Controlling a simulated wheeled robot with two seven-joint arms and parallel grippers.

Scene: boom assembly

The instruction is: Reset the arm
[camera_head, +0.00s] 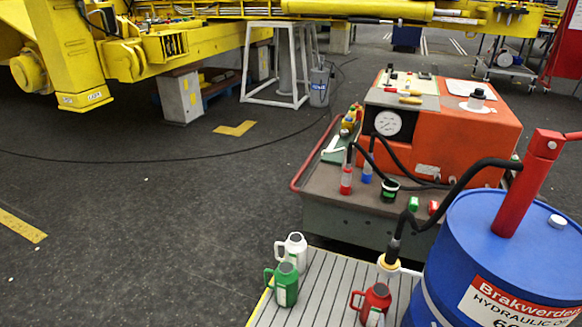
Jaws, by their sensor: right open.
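Neither my left gripper nor my right gripper can be made out in the head view. No part of my arms is clearly visible, so their pose cannot be told. No object is seen being held.
A blue oil drum (480,245) with a red hand pump (527,185) stands at right on a slatted platform (322,285). White (292,248), green (286,285) and red (375,300) jugs stand there. Behind is an orange machine (440,135) on a cart. The floor (130,220) at left is mostly clear.

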